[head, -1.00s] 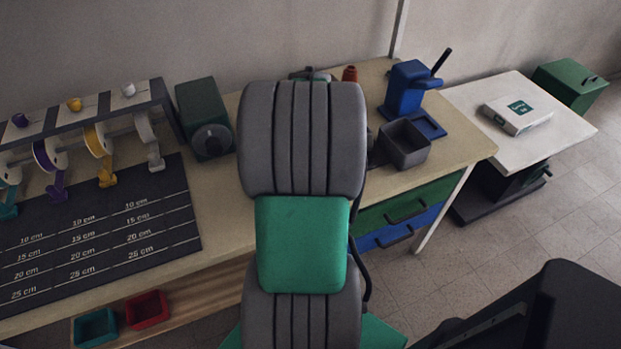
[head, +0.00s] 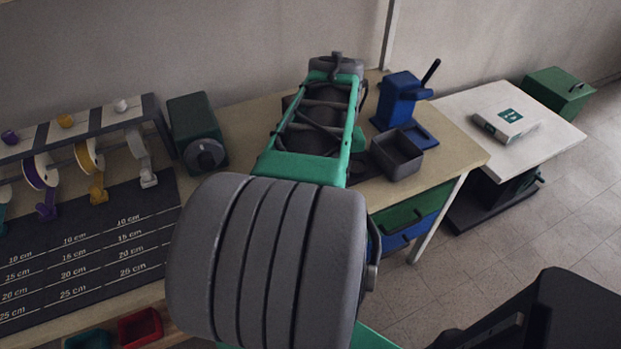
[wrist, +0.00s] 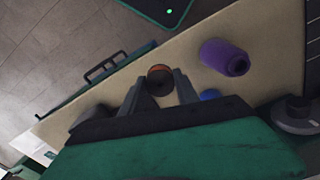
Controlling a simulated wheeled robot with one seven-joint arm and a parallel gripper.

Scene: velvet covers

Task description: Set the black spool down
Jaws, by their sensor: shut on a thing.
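The black spool (wrist: 161,85) is between the two fingertips of my gripper (wrist: 160,90) in the wrist view, and the gripper is shut on it. A reddish-brown rim shows at its far end; I cannot tell whether this is part of it or another thing behind. The spool is over the beige bench top (wrist: 188,58); any gap below it is not clear. In the head view my arm reaches over the bench (head: 240,125) towards the wall, and it hides the spool and fingertips.
A purple spool (wrist: 224,58) lies to the right of my gripper, with a blue thing (wrist: 209,94) nearer. A dark open bin (head: 397,155) and a blue device (head: 402,98) stand right of my arm. A green machine (head: 196,132) stands left, beside the marked mat (head: 90,240).

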